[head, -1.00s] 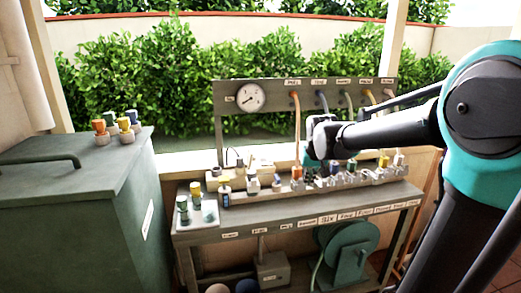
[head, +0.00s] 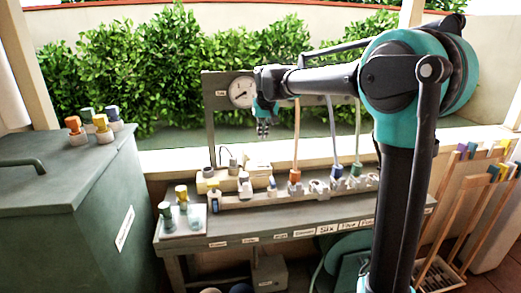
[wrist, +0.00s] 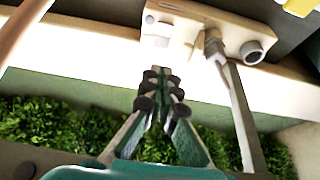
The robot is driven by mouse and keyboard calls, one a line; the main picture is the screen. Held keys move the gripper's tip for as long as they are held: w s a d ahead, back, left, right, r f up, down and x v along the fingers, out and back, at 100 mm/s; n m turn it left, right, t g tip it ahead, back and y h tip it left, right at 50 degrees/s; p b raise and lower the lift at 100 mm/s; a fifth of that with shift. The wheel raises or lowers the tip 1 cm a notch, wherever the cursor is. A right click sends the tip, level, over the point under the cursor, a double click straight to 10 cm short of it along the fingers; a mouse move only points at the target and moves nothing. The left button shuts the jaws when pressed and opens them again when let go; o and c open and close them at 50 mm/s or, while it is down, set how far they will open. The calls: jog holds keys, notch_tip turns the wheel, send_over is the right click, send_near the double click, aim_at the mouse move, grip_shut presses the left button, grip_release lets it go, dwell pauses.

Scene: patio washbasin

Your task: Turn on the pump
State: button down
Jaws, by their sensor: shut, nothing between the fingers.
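A cream box-like unit (head: 208,183) sits at the left end of the bench's back row, with a grey knob on top. A cream unit with a white block on its face also shows at the top of the wrist view (wrist: 190,25); it looks like the same one. No readable pump label shows, so I cannot tell for certain which part is the pump's switch. My gripper (head: 262,130) hangs fingers down, shut and empty, just below and right of the round gauge (head: 242,92), above and apart from the bench fittings. Its closed fingers show in the wrist view (wrist: 160,92).
Coloured hoses (head: 296,135) hang right of my gripper. Small capped bottles stand on a white tray (head: 183,226) at the bench's front left. A green cabinet (head: 60,215) stands left with several coloured caps on top. Wooden-handled tools (head: 470,215) lean at right.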

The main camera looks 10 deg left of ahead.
aim_at(260, 160)
jog(key=x, duration=1.3)
jog(key=shift+w+f, duration=0.1)
jog(key=shift+f, duration=0.25)
jog(key=shift+w+a+f+g, duration=0.1)
jog(key=shift+w+f+g, duration=0.25)
jog(key=shift+g, duration=0.15)
jog(key=shift+s+r, duration=0.1)
jog(key=shift+s, duration=0.15)
jog(key=shift+s+d, duration=0.25)
jog(key=shift+s, duration=0.35)
jog(key=shift+r, duration=0.1)
jog(key=w+a+r+v, duration=0.1)
jog(key=w+v, duration=0.1)
jog(key=v, duration=1.1)
jog(key=shift+r, duration=0.2)
